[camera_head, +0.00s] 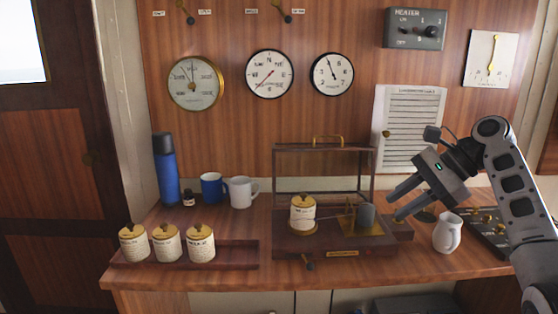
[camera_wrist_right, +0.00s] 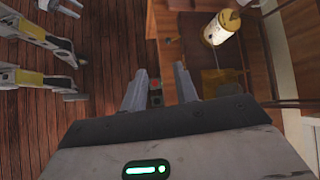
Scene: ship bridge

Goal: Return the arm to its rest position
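My right arm (camera_head: 512,180) comes in from the right in the head view. My right gripper (camera_head: 397,202) is raised over the right part of the counter, beside the wooden instrument stand. Its two fingers are apart with nothing between them. In the right wrist view the fingers (camera_wrist_right: 160,88) also show apart and empty, with the counter edge and the floor beyond them. My left gripper does not show in the head view.
A white jug (camera_head: 447,233) stands right of the gripper, near a control panel (camera_head: 488,232). Several canisters sit on a tray (camera_head: 232,257) at left, before mugs (camera_head: 241,191) and a blue flask (camera_head: 166,170).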

